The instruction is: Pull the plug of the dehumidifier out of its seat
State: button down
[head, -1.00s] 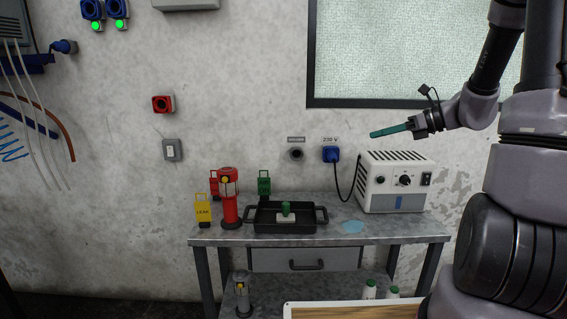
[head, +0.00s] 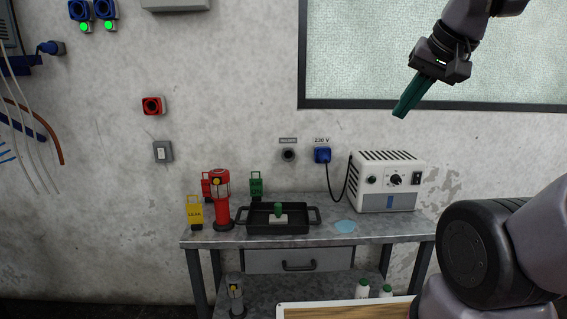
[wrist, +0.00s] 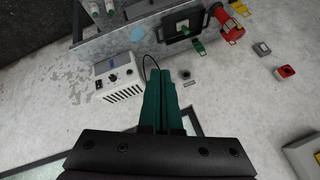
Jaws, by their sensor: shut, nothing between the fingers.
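The dehumidifier (head: 390,183) is a white box with vents and a dial at the right end of the metal bench. Its black cable runs left to the blue plug (head: 322,155), which sits in the wall seat under the "230 V" label. The dehumidifier also shows in the wrist view (wrist: 118,76). The plug is hidden behind my fingers there or too small to tell. My gripper (head: 401,112) has green fingers, shut and empty. It is high above the dehumidifier, up and to the right of the plug, pointing down and slightly left. The fingers also show in the wrist view (wrist: 160,80).
The bench (head: 370,231) carries a black tray (head: 265,229) with a green-topped item, a red lamp (head: 220,200), a yellow tag (head: 195,212) and a green tag (head: 256,186). The wall above the plug is clear.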

aim_at(322, 156)
jog(key=i+j+z, duration=0.2)
jog(key=j, duration=0.25)
jog(key=i+j+z, duration=0.25)
jog(key=j, duration=0.25)
jog(key=j+z, duration=0.2)
jog(key=j, duration=0.3)
jog(key=i+j+z, duration=0.25)
jog(key=j, duration=0.3)
jog(key=j+z, duration=0.2)
jog(key=j, duration=0.35)
jog(key=k, duration=0.05)
